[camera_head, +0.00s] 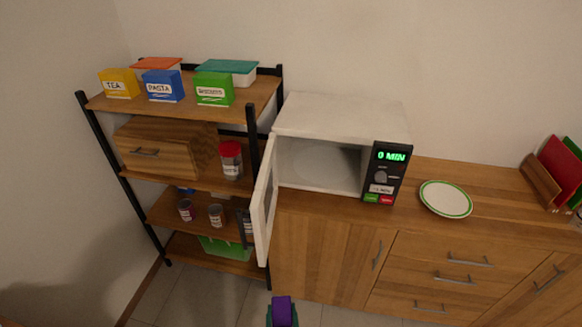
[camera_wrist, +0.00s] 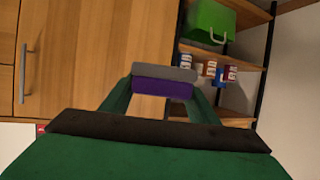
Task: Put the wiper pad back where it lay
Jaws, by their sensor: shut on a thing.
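The wiper pad shows in the wrist view as a purple (camera_wrist: 162,87) and grey block between the green fingers. My gripper (camera_wrist: 164,97) is shut on it. In the head view the purple wiper pad (camera_head: 282,306) is at the bottom edge, in front of the wooden cabinet and apart from it. Only the tip of my gripper (camera_head: 283,319) shows there, in green at the pad's sides. The pad's former resting place cannot be told from these frames.
The white microwave (camera_head: 345,121) stands with its door (camera_head: 264,201) open, swung out toward me. A green-rimmed plate (camera_head: 446,199) lies on the counter (camera_head: 487,213), with bare wood around it. A shelf rack (camera_head: 98,150) on the left holds boxes and jars.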

